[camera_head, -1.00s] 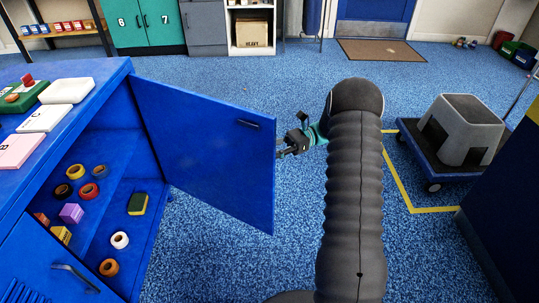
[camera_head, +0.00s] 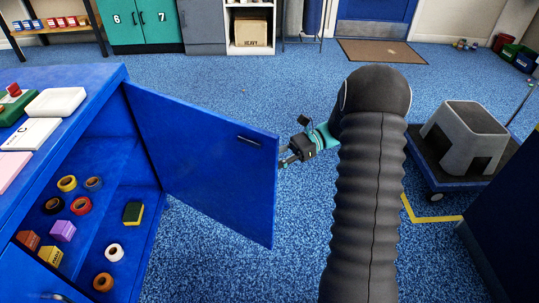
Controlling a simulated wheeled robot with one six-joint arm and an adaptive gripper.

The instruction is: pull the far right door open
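The far right door (camera_head: 205,165) is a blue panel on the blue cabinet (camera_head: 105,95). It stands wide open, swung out from its hinge side at the far end. A small dark handle (camera_head: 248,140) shows near its upper free corner. My gripper (camera_head: 284,157) is at the door's free edge, just right of it and level with its upper part. Its two dark fingers look spread, with nothing seen between them. Whether a fingertip touches the door edge is hard to tell.
Tape rolls (camera_head: 81,206), small boxes (camera_head: 62,231) and a sponge (camera_head: 133,213) lie inside the cabinet. Another closed door (camera_head: 25,280) is at the lower left. Floor beyond the door is clear.

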